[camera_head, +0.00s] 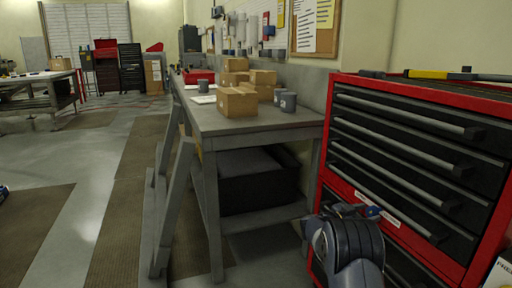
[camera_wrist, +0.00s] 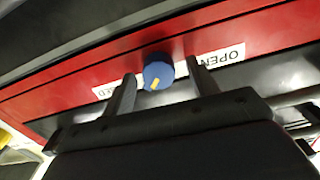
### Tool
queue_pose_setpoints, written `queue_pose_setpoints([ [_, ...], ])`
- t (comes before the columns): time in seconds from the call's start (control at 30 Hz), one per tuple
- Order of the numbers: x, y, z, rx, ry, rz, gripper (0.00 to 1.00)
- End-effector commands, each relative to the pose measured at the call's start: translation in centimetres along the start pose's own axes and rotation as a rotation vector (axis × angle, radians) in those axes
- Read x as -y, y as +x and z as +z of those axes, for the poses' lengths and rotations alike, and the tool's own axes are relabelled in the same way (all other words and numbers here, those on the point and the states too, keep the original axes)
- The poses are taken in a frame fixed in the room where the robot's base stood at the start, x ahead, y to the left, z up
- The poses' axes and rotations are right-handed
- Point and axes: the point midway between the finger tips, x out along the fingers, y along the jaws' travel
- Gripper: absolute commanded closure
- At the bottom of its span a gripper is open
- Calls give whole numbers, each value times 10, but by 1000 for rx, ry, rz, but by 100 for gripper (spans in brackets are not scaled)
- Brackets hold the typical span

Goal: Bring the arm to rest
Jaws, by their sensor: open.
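My gripper (camera_wrist: 161,70) is open in the wrist view, its two fingers apart on either side of a round blue knob (camera_wrist: 157,71). I cannot tell whether either finger touches it. The knob has a yellow mark pointing down and slightly left. It sits on a red strip (camera_wrist: 75,80) between a label reading "OPEN" (camera_wrist: 224,56) and a partly hidden label ending in "SED" (camera_wrist: 104,91). In the head view my arm (camera_head: 349,250) is low at the right, close to the front of the red tool cabinet (camera_head: 322,185), and its fingers are not clear.
The cabinet has several black drawers with long handles (camera_head: 405,112). A grey workbench (camera_head: 215,122) left of it bears cardboard boxes (camera_head: 237,102) and a grey mug (camera_head: 288,102). A slanted grey frame (camera_head: 172,210) stands by the bench. The floor (camera_head: 60,220) at left is mostly clear.

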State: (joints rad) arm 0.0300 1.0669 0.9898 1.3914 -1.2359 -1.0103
Motion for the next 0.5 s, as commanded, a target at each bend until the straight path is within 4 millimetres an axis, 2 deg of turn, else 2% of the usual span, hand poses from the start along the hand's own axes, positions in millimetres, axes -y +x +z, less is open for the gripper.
queue_pose_setpoints([
  [0.07,0,-2,-1,0,-46,-1,44],
  [0.13,1,-14,-1,1,-41,-3,44],
  [0.3,1,-27,-1,0,-38,-2,44],
  [0.5,0,-30,0,0,-36,0,44],
])
